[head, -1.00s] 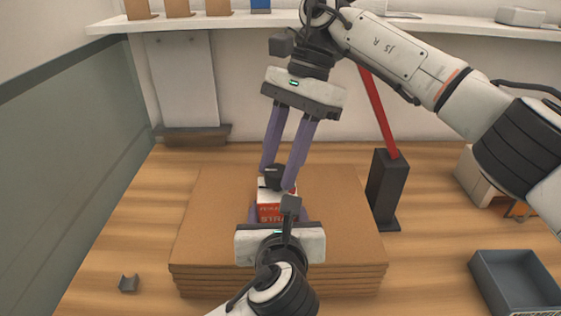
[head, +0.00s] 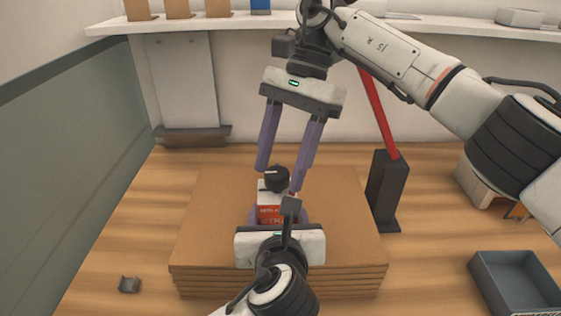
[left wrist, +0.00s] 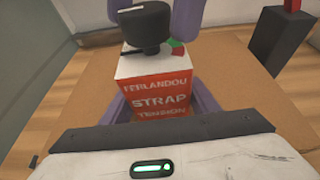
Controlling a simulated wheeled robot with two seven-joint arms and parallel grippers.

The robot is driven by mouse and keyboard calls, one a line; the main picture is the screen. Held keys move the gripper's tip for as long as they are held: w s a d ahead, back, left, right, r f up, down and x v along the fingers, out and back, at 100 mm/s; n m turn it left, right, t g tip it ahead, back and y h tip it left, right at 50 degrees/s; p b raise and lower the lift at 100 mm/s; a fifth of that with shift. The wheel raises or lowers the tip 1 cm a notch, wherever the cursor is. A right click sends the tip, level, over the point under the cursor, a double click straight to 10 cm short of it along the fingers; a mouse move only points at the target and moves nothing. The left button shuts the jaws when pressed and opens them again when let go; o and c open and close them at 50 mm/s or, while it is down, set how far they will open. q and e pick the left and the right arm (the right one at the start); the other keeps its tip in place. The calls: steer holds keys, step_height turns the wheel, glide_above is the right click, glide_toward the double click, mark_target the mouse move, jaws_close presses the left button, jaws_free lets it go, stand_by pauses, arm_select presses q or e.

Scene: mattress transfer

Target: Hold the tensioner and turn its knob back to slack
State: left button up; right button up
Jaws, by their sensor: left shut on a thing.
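The tensioner is a white and red box (head: 270,214) with "STRAP" lettering, upright on the brown stack. It also shows in the left wrist view (left wrist: 157,95). Its black knob (head: 277,179) is on top; in the left wrist view the knob (left wrist: 146,24) has a white line, with a green and red mark beside its base. My left gripper (left wrist: 160,108) is shut on the box, its purple fingers at either side. My right gripper (head: 280,179) is open above, its purple fingertips spread around the knob with visible gaps. The box's lower part is partly hidden by my left gripper.
The brown layered stack (head: 215,235) lies on the wooden surface. A black post (head: 387,190) with a red bar (head: 378,112) stands to its right. A grey bin (head: 515,283) is at lower right, and a small grey bracket (head: 129,284) at lower left.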

mark_target(280, 169)
arm_select(q)
steer(key=shift+r, duration=0.2)
arm_select(e)
step_height(280, 169, up, 7)
steer(key=shift+a+r, duration=0.1)
steer(key=shift+s+r, duration=0.1)
steer(key=shift+r, duration=1.3)
arm_select(q)
steer(key=o, duration=1.8)
steer(key=shift+c, duration=0.2)
steer(key=shift+f, duration=0.1)
steer(key=v, duration=1.2)
